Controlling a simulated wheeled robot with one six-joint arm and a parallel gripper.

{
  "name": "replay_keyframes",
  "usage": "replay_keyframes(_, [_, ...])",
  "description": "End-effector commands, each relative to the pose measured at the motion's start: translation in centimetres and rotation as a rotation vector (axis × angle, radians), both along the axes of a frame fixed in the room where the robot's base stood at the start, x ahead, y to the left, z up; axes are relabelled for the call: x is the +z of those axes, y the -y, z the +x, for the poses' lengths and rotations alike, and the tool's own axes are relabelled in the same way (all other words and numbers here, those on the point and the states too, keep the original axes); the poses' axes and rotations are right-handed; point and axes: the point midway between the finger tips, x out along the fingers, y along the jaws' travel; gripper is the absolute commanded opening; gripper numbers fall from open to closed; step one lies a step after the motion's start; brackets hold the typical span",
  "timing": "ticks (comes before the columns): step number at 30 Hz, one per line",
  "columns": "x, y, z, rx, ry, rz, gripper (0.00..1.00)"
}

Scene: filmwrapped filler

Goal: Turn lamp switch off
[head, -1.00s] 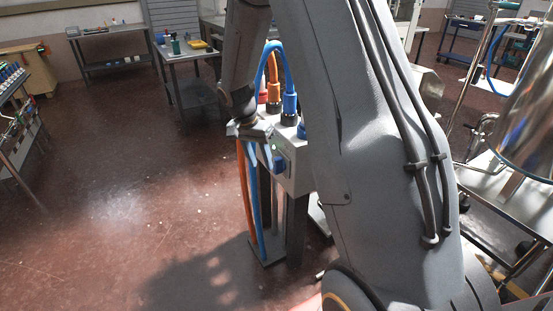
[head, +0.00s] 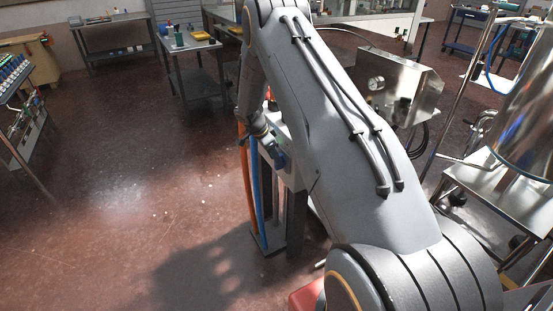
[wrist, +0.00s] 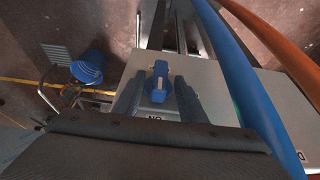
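The lamp switch is a blue rotary knob (wrist: 158,82) on the pale face of a box (wrist: 208,82). In the wrist view a label reading "NO", upside down "ON", is partly visible below the knob. My gripper (wrist: 158,92) is open, with one dark finger on each side of the knob and gaps on both sides. I cannot tell how deep the fingers reach. In the head view the box (head: 293,172) stands on a post, largely hidden by my arm. The knob (head: 279,160) shows beside my wrist. No lamp is clearly visible.
Blue (wrist: 235,65) and orange (wrist: 278,50) hoses run close to the right of my gripper. A blue bucket-like object (wrist: 88,66) is at the left. A steel cart (head: 490,185) stands to the right; open floor (head: 130,190) lies to the left.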

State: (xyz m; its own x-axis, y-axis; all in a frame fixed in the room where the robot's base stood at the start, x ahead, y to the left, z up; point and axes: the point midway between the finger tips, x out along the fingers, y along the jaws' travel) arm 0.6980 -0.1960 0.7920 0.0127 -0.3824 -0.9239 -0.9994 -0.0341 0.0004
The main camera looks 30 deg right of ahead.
Motion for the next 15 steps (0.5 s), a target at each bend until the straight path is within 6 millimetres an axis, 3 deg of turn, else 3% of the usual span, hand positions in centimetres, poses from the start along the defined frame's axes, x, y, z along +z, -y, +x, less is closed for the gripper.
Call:
replay_keyframes(6, [-1.5, 0.7, 0.0, 0.000, 0.000, 0.000, 0.38])
replay_keyframes(15, [-1.8, 0.8, 0.0, 0.000, 0.001, 0.000, 0.38])
